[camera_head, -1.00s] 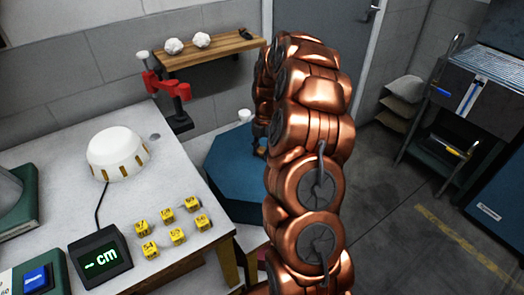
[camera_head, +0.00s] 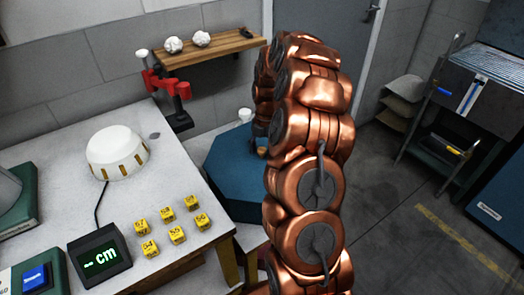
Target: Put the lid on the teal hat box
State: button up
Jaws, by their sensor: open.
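A teal octagonal hat box (camera_head: 236,212) stands just beyond the right edge of the white table. Its flat teal top, which looks like the lid (camera_head: 232,175), has a small tan knob (camera_head: 262,152) and covers the box as far as I can see. My copper arm hides the right part of both, so I cannot tell whether the lid sits fully flush. My gripper (camera_head: 262,140) is open, dark and partly hidden behind the arm, right by the knob. It holds nothing that I can see.
The white table (camera_head: 60,165) holds a white dome (camera_head: 117,152), a cm display (camera_head: 99,256) and several yellow numbered blocks (camera_head: 173,234). A red-and-black clamp device (camera_head: 170,92) and a wooden shelf (camera_head: 215,50) are behind. Floor (camera_head: 400,230) at right is open.

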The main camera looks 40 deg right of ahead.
notch_tip(320, 180, up, 12)
jog(key=d, duration=0.1)
jog(key=shift+w+d, duration=0.35)
jog(key=s+a+r+m+p, duration=0.1)
jog(key=s+a+r+m, duration=0.35)
jog(key=a, duration=0.55)
jog(key=s+a+r+m+p, duration=0.2)
jog(key=s+a+r+m, duration=0.3)
jog(key=a, duration=0.4)
jog(key=s+a+m+p, duration=0.1)
jog(key=s+a+m, duration=0.1)
jog(key=s+m, duration=0.2)
jog(key=s+a+m+h+p, duration=0.1)
jog(key=s+a+m, duration=0.2)
jog(key=s, duration=0.8)
jog(key=s+a+f+m+g+p, duration=0.1)
jog(key=s+a+m, duration=0.1)
jog(key=s+m, duration=0.3)
jog(key=s, duration=0.3)
jog(key=shift+s+a+m+h, duration=0.25)
jog(key=shift+m+h, duration=0.05)
jog(key=shift+m, duration=0.05)
jog(key=shift+f, duration=0.1)
